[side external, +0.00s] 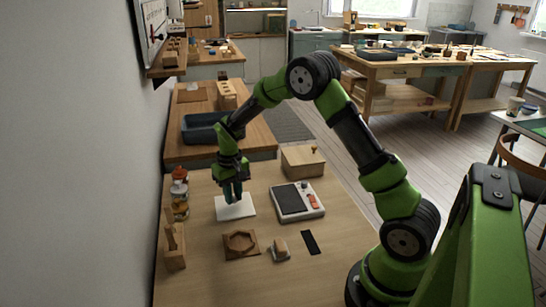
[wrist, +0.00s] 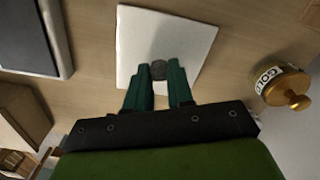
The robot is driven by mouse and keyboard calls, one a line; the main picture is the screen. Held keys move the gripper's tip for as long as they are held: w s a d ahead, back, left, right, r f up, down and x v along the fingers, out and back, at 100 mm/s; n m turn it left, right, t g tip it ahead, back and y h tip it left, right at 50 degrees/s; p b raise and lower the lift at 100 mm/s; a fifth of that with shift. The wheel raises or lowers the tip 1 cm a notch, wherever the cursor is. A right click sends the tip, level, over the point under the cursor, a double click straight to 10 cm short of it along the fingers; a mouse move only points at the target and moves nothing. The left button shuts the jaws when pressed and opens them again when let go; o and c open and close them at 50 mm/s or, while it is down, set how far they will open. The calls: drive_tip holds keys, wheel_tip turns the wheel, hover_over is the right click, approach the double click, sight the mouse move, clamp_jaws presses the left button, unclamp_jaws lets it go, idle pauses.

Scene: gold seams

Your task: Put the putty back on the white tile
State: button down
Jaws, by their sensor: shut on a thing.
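The white tile (side external: 237,208) lies flat on the near table, and it fills the middle of the wrist view (wrist: 163,35). My gripper (side external: 233,197) points down over the tile. In the wrist view my gripper (wrist: 159,75) is shut on a small dark grey round lump, the putty (wrist: 158,70), held between the two green fingertips. The putty is over the tile's surface in that view; I cannot tell whether it touches it. In the side view the putty is hidden by the fingers.
A gold-lidded jar (wrist: 285,86) stands beside the tile, one of several jars along the table's left edge (side external: 180,190). A grey device with a dark panel (side external: 296,201) is to the right.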

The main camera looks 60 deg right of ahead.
drive_tip(key=shift+f, duration=0.4)
drive_tip(key=shift+f, duration=0.15)
drive_tip(key=c, duration=1)
unclamp_jaws()
wheel_tip(320, 180, up, 12)
drive_tip(key=s+a+r+t+y, duration=0.1)
drive_tip(key=s+a+r+t, duration=0.3)
drive_tip(key=s+a+r, duration=0.5)
drive_tip(key=s+a+r+t+y, duration=0.1)
drive_tip(key=s+a+r+t, duration=0.1)
drive_tip(key=s, duration=1.1)
drive_tip(key=shift+s+a+r+n+t, duration=0.15)
drive_tip(key=shift+s+a+n+t, duration=0.2)
drive_tip(key=shift+t, duration=0.25)
